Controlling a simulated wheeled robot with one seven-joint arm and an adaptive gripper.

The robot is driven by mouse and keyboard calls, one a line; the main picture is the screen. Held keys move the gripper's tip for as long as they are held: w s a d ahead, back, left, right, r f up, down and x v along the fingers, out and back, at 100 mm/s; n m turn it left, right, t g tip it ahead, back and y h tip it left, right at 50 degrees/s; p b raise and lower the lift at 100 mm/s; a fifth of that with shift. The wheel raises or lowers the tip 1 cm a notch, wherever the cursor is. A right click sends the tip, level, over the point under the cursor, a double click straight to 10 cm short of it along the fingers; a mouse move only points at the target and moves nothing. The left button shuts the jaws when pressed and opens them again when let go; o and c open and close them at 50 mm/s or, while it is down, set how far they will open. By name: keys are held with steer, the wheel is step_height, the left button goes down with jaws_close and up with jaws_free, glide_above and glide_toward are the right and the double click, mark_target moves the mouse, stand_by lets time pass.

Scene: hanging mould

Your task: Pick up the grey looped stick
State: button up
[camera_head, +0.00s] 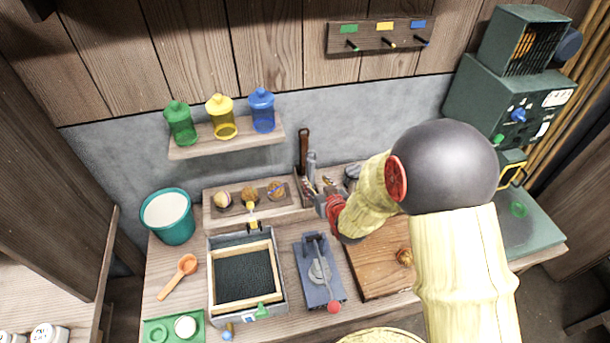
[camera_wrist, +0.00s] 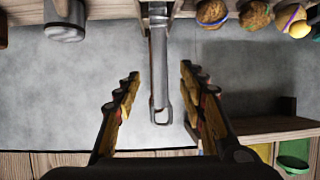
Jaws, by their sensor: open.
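The grey looped stick (camera_wrist: 158,72) shows in the wrist view as a flat grey bar with an open loop at its end. It lies between the two fingers of my gripper (camera_wrist: 160,78), with a gap on each side. The fingers are open and I see no contact. In the head view the stick (camera_head: 311,163) stands upright in a wooden holder (camera_head: 307,196), beside a brown-handled tool. My gripper (camera_head: 314,190) is at the holder there, and its fingertips are partly hidden.
A brown-handled tool (camera_head: 303,146) stands just left of the stick. A rack of round objects (camera_head: 237,205) lies left of the holder. A shelf with jars (camera_head: 222,136) is above left. A lever press (camera_head: 318,270) and a wooden board (camera_head: 375,272) are in front.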

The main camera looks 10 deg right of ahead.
mark_target(311, 174)
steer(key=shift+w+r+t, duration=0.3)
steer(key=shift+w+r, duration=0.05)
steer(key=shift+r, duration=0.15)
steer(key=x, duration=0.2)
steer(key=b+x, duration=0.1)
steer(key=x, duration=0.4)
steer(key=shift+f+b, duration=0.3)
steer(key=shift+f, duration=0.05)
steer(key=shift+c, duration=0.6)
jaws_close()
